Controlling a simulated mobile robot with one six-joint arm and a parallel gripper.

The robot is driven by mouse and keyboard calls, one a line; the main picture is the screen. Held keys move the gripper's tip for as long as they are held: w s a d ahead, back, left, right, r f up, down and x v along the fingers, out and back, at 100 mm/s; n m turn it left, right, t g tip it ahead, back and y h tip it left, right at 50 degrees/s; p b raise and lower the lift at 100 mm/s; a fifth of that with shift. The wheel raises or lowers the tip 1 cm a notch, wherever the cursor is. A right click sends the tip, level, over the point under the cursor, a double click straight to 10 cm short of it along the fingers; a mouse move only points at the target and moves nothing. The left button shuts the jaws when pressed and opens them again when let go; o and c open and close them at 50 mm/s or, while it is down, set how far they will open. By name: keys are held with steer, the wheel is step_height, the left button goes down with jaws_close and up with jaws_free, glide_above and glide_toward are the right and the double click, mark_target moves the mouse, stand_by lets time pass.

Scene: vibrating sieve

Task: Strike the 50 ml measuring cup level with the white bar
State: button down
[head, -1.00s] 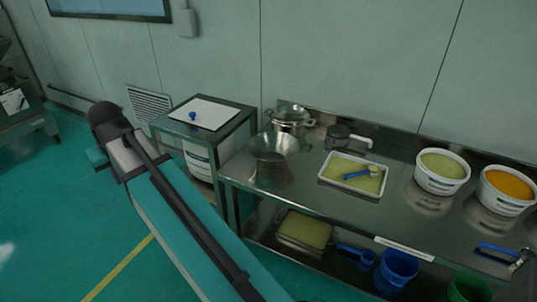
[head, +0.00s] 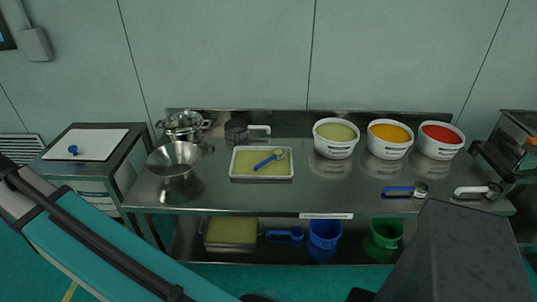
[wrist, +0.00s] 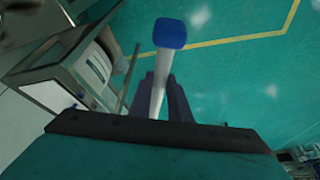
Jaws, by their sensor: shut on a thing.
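My gripper (wrist: 162,98) shows in the wrist view, shut on a long white bar (wrist: 157,92) with a blue end piece (wrist: 171,33). The bar points away from the wrist, over the green floor. The gripper is out of the head view. A blue-handled measuring cup (head: 268,161) lies in a white tray (head: 262,179) of yellow-green powder on the steel table. Another blue-handled cup (head: 405,190) and a white-handled one (head: 478,190) lie at the table's right. I cannot read which is 50 ml, or how full the cup in the tray is.
White tubs of yellow-green (head: 335,148), orange (head: 388,150) and red powder (head: 438,152) stand at the back of the steel table (head: 330,190). Buckets (head: 324,245) sit below. The table's middle front is clear.

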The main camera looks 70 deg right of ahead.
steer(key=s+d+f+m+g+h+p, duration=0.1)
steer(key=s+d+f+m, duration=0.15)
steer(key=d, duration=1.05)
steer(key=s+d+f+m+h+p, duration=0.1)
steer(key=s+d+f+m, duration=0.2)
steer(key=d, duration=1.1)
steer(key=s+d+f+m+g+h, duration=0.1)
steer(key=s+d+f+m, duration=0.2)
steer(key=d, duration=1)
steer(key=s+d+f+m+g, duration=0.1)
steer(key=s+d+f+m, duration=0.1)
steer(key=s+d, duration=0.7)
steer(key=s+d+f+m+g+h+p, duration=0.1)
steer(key=s+d+m, duration=0.4)
steer(key=s+d, duration=0.5)
steer(key=s+d+f+m+g+p, duration=0.1)
steer(key=s+d+f+m, duration=0.3)
steer(key=s+d, duration=0.6)
steer(key=s, duration=0.5)
steer(key=shift+s+h, duration=0.3)
steer(key=shift+s, duration=0.05)
steer(key=shift+w+f, duration=0.1)
steer(key=shift+f, duration=0.2)
